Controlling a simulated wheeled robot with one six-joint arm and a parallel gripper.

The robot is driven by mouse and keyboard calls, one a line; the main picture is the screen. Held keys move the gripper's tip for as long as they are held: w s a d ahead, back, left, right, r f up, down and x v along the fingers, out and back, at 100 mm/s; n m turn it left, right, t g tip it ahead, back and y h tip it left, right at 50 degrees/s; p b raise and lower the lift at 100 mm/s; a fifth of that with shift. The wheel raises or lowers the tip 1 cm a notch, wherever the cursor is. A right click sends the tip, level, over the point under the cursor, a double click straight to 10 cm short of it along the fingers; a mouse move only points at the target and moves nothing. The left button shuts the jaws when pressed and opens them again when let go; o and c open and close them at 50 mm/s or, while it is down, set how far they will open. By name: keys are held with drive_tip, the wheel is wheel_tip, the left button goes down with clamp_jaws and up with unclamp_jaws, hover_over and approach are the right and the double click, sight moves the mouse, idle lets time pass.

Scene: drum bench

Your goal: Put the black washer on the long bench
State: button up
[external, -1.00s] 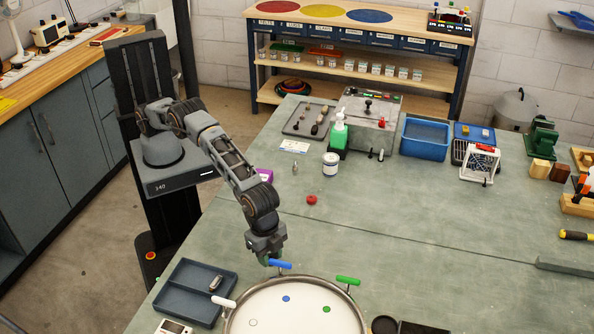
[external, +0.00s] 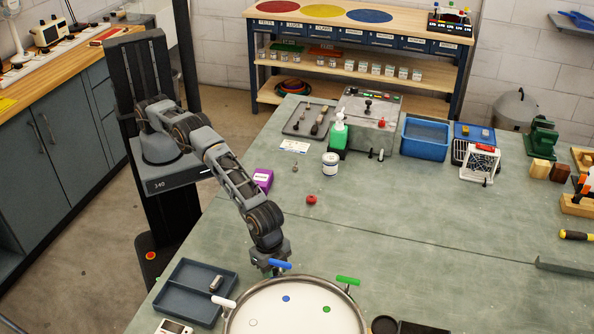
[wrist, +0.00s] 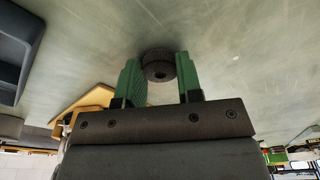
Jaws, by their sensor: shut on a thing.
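The black washer (wrist: 158,66) is a thick dark ring. In the wrist view it sits between the green fingertips of my gripper (wrist: 160,80), which is shut on it. In the external view my gripper (external: 270,272) points down beside the far rim of the round white drum table, and the washer cannot be made out there. The long green-topped bench (external: 400,215) fills the middle and right. I cannot tell whether the washer touches its surface.
The round drum table (external: 275,318) with blue, green and white handles stands close to my gripper. A divided blue-grey tray (external: 184,304) lies to its left. A red knob-like piece (external: 311,200) and a purple box (external: 263,180) lie farther back. The bench's middle right is clear.

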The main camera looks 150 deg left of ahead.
drive_tip(key=shift+f, duration=0.15)
drive_tip(key=o, duration=0.9)
drive_tip(key=shift+o, duration=0.2)
